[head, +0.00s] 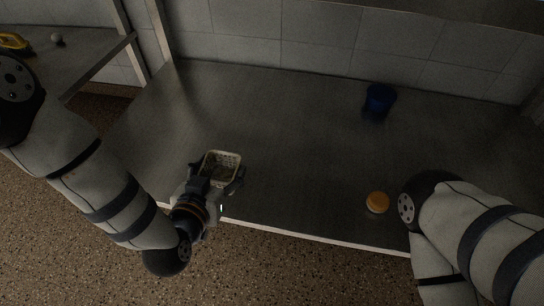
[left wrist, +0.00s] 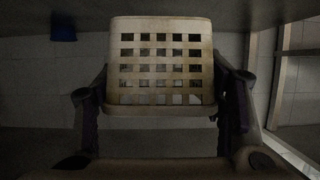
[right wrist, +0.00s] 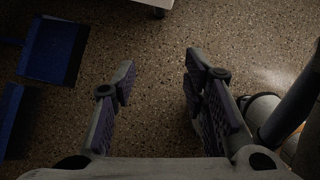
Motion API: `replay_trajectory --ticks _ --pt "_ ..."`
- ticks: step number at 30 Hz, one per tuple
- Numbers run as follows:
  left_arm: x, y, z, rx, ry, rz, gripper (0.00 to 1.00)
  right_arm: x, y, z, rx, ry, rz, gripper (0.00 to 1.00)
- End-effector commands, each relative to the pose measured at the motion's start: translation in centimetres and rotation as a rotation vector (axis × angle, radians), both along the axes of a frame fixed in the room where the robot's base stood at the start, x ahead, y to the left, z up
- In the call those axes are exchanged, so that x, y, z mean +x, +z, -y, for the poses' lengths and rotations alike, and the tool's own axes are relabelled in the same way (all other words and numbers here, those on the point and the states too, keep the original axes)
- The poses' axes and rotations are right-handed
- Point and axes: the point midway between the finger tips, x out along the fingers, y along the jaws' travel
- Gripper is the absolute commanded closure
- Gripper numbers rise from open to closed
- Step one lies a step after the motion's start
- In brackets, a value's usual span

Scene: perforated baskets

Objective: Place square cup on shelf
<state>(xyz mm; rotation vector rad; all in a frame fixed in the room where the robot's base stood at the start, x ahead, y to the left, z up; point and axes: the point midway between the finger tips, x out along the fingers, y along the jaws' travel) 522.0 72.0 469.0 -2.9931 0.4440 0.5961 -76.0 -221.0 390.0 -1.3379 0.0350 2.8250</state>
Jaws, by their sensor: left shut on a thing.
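The square cup is a pale perforated basket (head: 222,160), held over the front left part of the steel table. It also fills the middle of the left wrist view (left wrist: 160,65), with its grid of square holes facing the camera. My left gripper (head: 217,178) is shut on it, one finger on each side. Whether the basket touches the table is hard to tell. A shelf-like ledge (head: 450,8) runs along the top right of the head view. My right gripper (right wrist: 160,78) is open and empty above the speckled floor.
A dark blue container (head: 379,98) stands at the back right of the steel table (head: 290,130). An orange round item (head: 377,202) lies near its front edge. A side surface (head: 85,50) at left bears a yellow object (head: 14,41). The table's middle is clear.

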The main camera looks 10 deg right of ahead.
Motion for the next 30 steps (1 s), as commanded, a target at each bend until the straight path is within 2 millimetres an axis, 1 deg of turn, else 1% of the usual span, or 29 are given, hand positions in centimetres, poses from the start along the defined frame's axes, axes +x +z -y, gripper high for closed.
replay_trajectory --ticks 1,6,9,12,17,18,21,22,30 --pt "1.2 -1.6 1.1 -0.002 -0.001 -0.003 0.53 -0.3 -1.1 0.0 0.001 0.001 -0.016 0.60" --pt "5.5 -4.5 4.4 -0.002 0.001 -0.006 0.53 -1.0 -3.4 -0.2 0.004 0.003 -0.050 0.60" --pt "6.8 -7.1 5.6 -0.001 0.001 -0.010 0.53 -1.5 -4.5 -0.2 0.005 0.005 -0.075 0.60" --pt "7.9 -8.2 6.3 -0.002 0.002 -0.007 0.53 -2.0 -5.0 -0.2 0.007 0.008 -0.095 0.60" --pt "8.7 -9.2 7.0 -0.001 0.001 -0.004 0.53 -2.3 -5.5 -0.1 0.008 0.010 -0.111 0.60" --pt "9.1 -9.8 7.3 -0.001 0.001 -0.006 0.53 -2.5 -5.8 -0.1 0.009 0.010 -0.118 0.60" --pt "8.9 -12.0 7.1 -0.001 0.002 -0.009 0.53 -2.8 -6.4 -0.1 0.009 0.013 -0.136 0.60" --pt "8.9 -12.4 7.1 -0.001 0.002 -0.008 0.53 -2.9 -6.5 -0.1 0.009 0.013 -0.140 0.60" --pt "9.0 -12.2 7.1 -0.001 0.002 -0.002 0.53 -2.9 -6.3 0.0 0.009 0.013 -0.139 0.60"
